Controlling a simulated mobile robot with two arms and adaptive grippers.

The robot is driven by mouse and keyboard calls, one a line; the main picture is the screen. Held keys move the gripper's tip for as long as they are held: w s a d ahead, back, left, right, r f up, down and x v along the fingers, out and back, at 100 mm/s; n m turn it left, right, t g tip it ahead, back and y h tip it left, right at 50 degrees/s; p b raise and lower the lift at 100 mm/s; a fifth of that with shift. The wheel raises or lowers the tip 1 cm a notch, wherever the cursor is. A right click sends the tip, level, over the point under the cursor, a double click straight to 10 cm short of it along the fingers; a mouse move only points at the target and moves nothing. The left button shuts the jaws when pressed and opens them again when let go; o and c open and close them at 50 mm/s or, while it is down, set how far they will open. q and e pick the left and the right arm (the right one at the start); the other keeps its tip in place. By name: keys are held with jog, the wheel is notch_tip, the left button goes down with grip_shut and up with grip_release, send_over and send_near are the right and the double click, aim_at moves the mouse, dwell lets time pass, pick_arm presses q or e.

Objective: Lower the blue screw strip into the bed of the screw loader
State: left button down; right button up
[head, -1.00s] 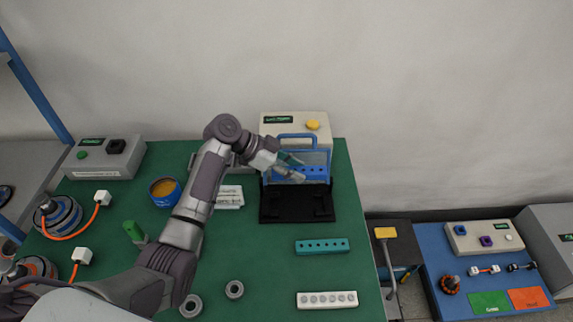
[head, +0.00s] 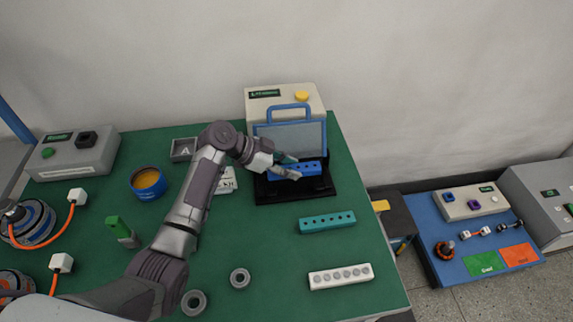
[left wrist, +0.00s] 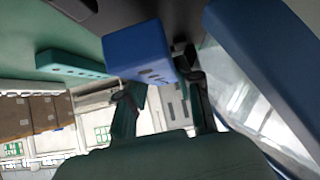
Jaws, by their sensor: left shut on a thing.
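The blue screw strip (head: 310,169) is held in my left gripper (head: 287,167). It lies lengthwise over the rear part of the black bed (head: 290,195) of the screw loader (head: 288,99), just in front of the raised clear lid with its blue handle (head: 289,107). I cannot tell whether the strip touches the bed. In the left wrist view the strip (left wrist: 138,48) shows ahead of the fingers of the left gripper (left wrist: 165,82), with the blue lid frame (left wrist: 265,70) close on the right. The gripper hides the strip's left end in the head view. My right gripper is not in view.
A teal strip (head: 327,222) and a white strip (head: 341,276) lie in front of the loader on the green table. A blue tin (head: 149,184), a tray marked A (head: 183,149) and two grey rings stand left. The table's right edge is close to the loader.

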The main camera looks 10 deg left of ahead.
aim_at(288, 185)
pick_arm(q)
jog(key=shift+f, duration=0.1)
dwell(0.3)
jog(key=shift+s+a+f+b, duration=0.1)
jog(key=shift+f+b, duration=0.7)
jog(key=shift+f, duration=0.05)
jog(key=shift+f+b, duration=0.35)
jog(key=shift+f, duration=0.05)
jog(key=shift+s+f+b, duration=0.25)
jog(key=shift+f+b, duration=0.2)
jog(key=shift+f, duration=0.05)
jog(key=shift+a, duration=0.1)
jog(key=c, duration=0.7)
grip_release()
jog(key=shift+w, duration=0.1)
jog(key=shift+r, duration=0.1)
